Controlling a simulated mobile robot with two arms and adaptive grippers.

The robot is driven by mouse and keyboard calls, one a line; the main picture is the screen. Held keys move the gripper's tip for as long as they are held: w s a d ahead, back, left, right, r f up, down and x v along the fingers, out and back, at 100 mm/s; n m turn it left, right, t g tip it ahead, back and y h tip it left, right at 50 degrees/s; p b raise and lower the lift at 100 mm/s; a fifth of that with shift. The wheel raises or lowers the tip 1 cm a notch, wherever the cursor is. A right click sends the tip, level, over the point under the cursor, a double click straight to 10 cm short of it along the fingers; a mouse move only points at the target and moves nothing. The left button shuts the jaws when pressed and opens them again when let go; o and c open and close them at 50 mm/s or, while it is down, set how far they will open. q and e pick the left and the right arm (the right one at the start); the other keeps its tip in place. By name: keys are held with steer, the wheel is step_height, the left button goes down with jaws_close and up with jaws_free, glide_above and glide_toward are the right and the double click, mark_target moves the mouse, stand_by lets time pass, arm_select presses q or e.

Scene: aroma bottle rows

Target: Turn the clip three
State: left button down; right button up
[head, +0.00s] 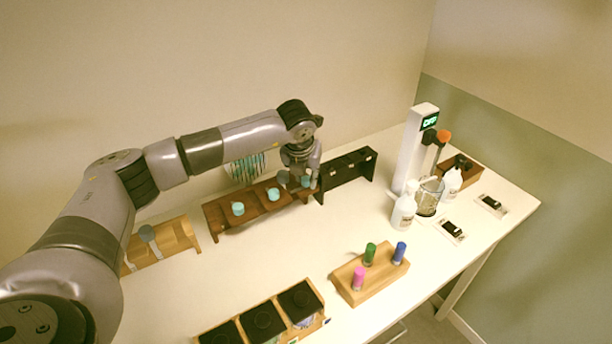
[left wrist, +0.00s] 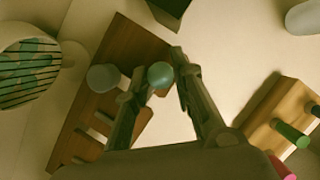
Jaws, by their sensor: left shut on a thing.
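A dark brown wooden rack (head: 255,214) stands along the back of the table, with small teal round-topped pieces on it. One teal piece (head: 238,208) is at its left part and another teal piece (head: 273,194) is near its middle. My left gripper (head: 297,183) points down over the rack's right end. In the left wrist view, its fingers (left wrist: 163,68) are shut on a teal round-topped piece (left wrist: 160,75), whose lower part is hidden. A grey-looking round top (left wrist: 102,78) is beside it on the rack (left wrist: 62,150). My right gripper is out of view.
A black rack (head: 347,172) stands right of the brown one. A light wooden block (head: 350,292) with pink, green and blue pieces is in front. A white device (head: 412,150), a beaker (head: 429,197) and white bottles (head: 403,213) are at right. A striped cup (head: 243,168) stands behind.

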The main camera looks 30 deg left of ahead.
arm_select(q)
steer(key=shift+a+f+m+h+b, duration=0.1)
steer(key=shift+f+m+h+b, duration=0.15)
steer(key=shift+m+b, duration=0.8)
steer(key=shift+m+h+b, duration=0.45)
steer(key=shift+m+b, duration=0.2)
steer(key=shift+b, duration=0.35)
steer(key=shift+r+m+h+b, duration=0.1)
steer(key=shift+m+h+b, duration=0.2)
steer(key=shift+m+b, duration=0.45)
steer(key=m+h+b, duration=0.1)
steer(key=m, duration=0.2)
steer(key=shift+a+r, duration=0.1)
steer(key=shift+a, duration=0.05)
steer(key=m+g+h, duration=0.1)
steer(key=m, duration=0.3)
steer(key=shift+w+r+m+b, duration=0.1)
steer(key=shift+m+b, duration=0.2)
steer(key=shift+m, duration=0.05)
steer(key=m+g, duration=0.1)
steer(key=m, duration=0.1)
steer(key=m+g+h, duration=0.1)
steer(key=m, duration=0.2)
steer(key=shift+w+a, duration=0.1)
steer(key=c, duration=1.4)
jaws_free()
